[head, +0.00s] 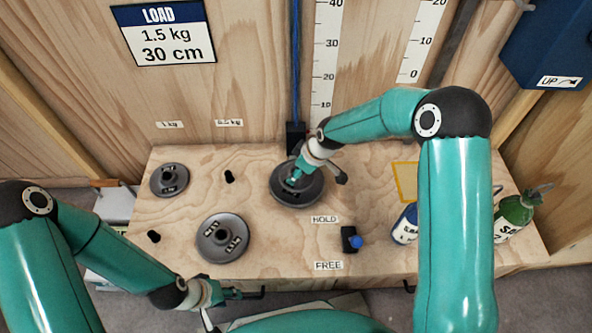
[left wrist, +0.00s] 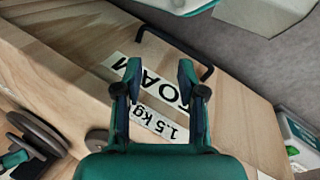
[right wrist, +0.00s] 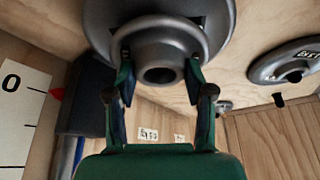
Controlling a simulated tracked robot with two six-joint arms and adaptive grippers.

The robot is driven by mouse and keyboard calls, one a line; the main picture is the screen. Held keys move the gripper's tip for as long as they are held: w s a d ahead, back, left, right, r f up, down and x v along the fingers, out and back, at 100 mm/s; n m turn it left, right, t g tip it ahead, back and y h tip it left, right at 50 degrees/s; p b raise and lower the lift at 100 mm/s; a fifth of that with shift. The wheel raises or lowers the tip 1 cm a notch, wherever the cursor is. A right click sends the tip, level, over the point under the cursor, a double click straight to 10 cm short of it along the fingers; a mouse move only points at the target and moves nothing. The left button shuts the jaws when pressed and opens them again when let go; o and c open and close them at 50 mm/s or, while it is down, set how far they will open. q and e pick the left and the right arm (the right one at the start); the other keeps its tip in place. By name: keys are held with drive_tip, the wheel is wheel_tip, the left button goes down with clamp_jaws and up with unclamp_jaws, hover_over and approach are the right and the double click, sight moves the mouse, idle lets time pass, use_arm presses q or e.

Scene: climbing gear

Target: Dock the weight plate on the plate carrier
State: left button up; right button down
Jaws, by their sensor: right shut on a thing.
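The dark grey weight plate (head: 284,197) is at the back middle of the wooden bench, beneath my right gripper (head: 295,178). In the right wrist view my right fingers are shut on the hub (right wrist: 160,57) of this plate. A black block (head: 295,138) stands just behind the plate at the foot of a blue cord, and looks like the plate carrier. I cannot tell whether plate and block touch. My left gripper (head: 222,293) is at the bench's front edge. In the left wrist view its fingers (left wrist: 160,72) are apart and empty.
Two other plates lie on the bench, one at back left (head: 169,181) and one nearer the front (head: 222,239). Two bare black pegs (head: 229,176) (head: 153,237) stick up. A blue-knobbed lever (head: 355,241) is at front right.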

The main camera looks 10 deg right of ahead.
drive_tip(key=shift+f, duration=0.25)
drive_tip(key=c, duration=0.7)
unclamp_jaws()
drive_tip(key=p+v, duration=0.6)
drive_tip(key=v, duration=0.5)
drive_tip(key=shift+s, duration=0.1)
